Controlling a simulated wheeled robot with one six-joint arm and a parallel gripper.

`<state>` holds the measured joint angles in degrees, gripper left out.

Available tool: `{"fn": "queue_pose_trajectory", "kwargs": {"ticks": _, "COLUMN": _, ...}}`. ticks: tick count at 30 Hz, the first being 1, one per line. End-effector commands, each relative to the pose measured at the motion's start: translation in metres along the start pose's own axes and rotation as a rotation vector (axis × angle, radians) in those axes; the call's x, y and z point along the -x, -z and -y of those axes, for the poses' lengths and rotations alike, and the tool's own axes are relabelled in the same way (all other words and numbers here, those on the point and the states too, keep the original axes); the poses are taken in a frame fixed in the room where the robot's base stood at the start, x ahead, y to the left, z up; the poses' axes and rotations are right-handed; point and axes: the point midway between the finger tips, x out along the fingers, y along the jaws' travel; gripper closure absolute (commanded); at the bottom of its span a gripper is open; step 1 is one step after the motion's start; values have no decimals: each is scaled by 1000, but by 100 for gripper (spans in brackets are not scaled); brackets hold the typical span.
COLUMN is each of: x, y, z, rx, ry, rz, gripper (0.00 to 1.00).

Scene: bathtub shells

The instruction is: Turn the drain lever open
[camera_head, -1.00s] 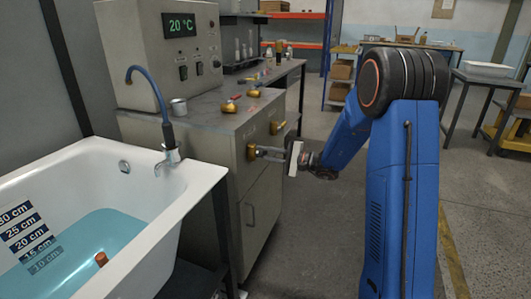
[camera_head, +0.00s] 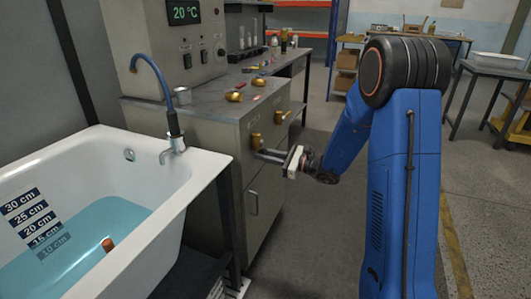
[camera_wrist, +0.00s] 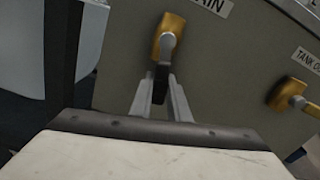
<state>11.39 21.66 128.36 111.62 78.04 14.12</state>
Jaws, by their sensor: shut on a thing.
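The drain lever has a brass body (camera_wrist: 170,28) on the grey cabinet front, under a label ending in "AIN". In the wrist view its grey arm runs down to a dark grip (camera_wrist: 160,84), which points roughly downward. My gripper (camera_wrist: 160,100) is shut on that grip, one finger on each side. In the head view the brass body (camera_head: 256,141) shows just above my gripper (camera_head: 262,154), and the grip itself is hidden by the fingers. The white bathtub (camera_head: 205,163) stands to the left and holds blue water (camera_head: 75,240).
A second brass lever (camera_wrist: 286,94) with a label starting "TANK" sits to the right on the same cabinet front. Several small items lie on the cabinet top (camera_head: 205,112). A tap (camera_head: 172,145) stands at the tub's rim. The floor right of the cabinet is clear.

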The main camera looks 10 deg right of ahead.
Motion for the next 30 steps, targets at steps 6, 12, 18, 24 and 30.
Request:
{"fn": "queue_pose_trajectory", "kwargs": {"ticks": 6, "x": 1, "y": 0, "z": -9, "rx": -137, "ry": 1, "rz": -2, "gripper": 100}}
{"fn": "queue_pose_trajectory", "kwargs": {"ticks": 12, "x": 0, "y": -1, "z": -13, "rx": -214, "ry": 1, "rz": -2, "gripper": 100}}
{"fn": "queue_pose_trajectory", "kwargs": {"ticks": 18, "x": 0, "y": -1, "z": -15, "rx": -248, "ry": 1, "rz": -2, "gripper": 100}}
{"fn": "queue_pose_trajectory", "kwargs": {"ticks": 24, "x": 0, "y": -1, "z": -16, "rx": -255, "ry": 1, "rz": -2, "gripper": 100}}
{"fn": "queue_pose_trajectory", "kwargs": {"ticks": 30, "x": 1, "y": -1, "z": -16, "rx": -255, "ry": 0, "rz": -2, "gripper": 100}}
